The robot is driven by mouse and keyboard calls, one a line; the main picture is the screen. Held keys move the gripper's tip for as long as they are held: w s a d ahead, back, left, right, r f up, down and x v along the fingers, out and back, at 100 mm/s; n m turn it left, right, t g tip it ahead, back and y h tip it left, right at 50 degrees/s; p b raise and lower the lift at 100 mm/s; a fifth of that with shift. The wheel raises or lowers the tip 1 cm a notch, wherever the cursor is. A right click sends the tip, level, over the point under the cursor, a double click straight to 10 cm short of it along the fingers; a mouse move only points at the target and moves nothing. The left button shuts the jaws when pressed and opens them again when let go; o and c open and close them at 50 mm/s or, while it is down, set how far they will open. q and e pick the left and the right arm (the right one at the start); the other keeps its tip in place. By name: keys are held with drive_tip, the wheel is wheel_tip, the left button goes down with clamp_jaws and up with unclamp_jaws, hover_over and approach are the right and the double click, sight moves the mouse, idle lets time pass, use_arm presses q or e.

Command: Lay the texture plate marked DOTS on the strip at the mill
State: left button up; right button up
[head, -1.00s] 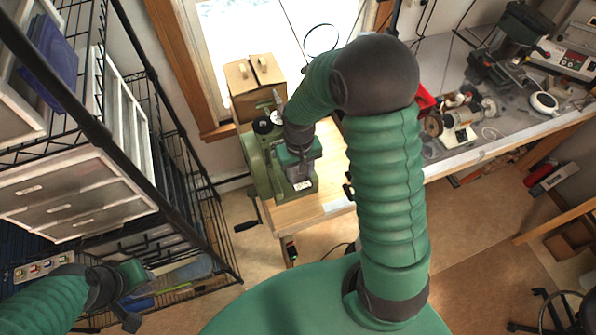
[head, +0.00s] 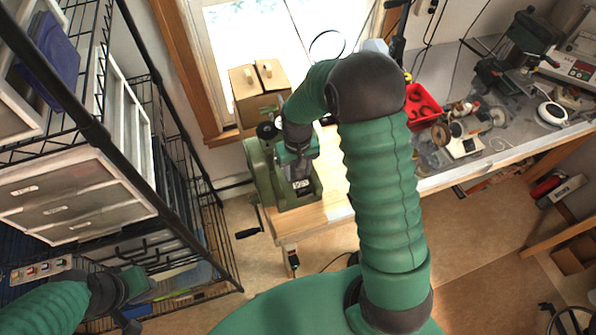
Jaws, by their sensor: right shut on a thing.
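The green mill (head: 264,176) stands on a small wooden bench by the window, with a crank handle at its lower left. My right gripper (head: 299,170) reaches down over the mill's right side. It is shut on a small grey plate with a white label (head: 301,184); the lettering is too small to read. The hand hides part of the plate and mill. I cannot make out the strip. My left gripper (head: 138,298) is low at the left, in front of the wire shelf, and its jaw opening is unclear.
The bare wooden bench top (head: 325,205) shows to the right. A wire shelf with drawers (head: 75,196) fills the left. A long workbench with a red tray (head: 424,106) and tools is at the right.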

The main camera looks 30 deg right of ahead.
drive_tip(key=shift+w+d, duration=0.1)
idle(0.4)
drive_tip(key=shift+f, duration=0.2)
drive_tip(key=o, duration=1.5)
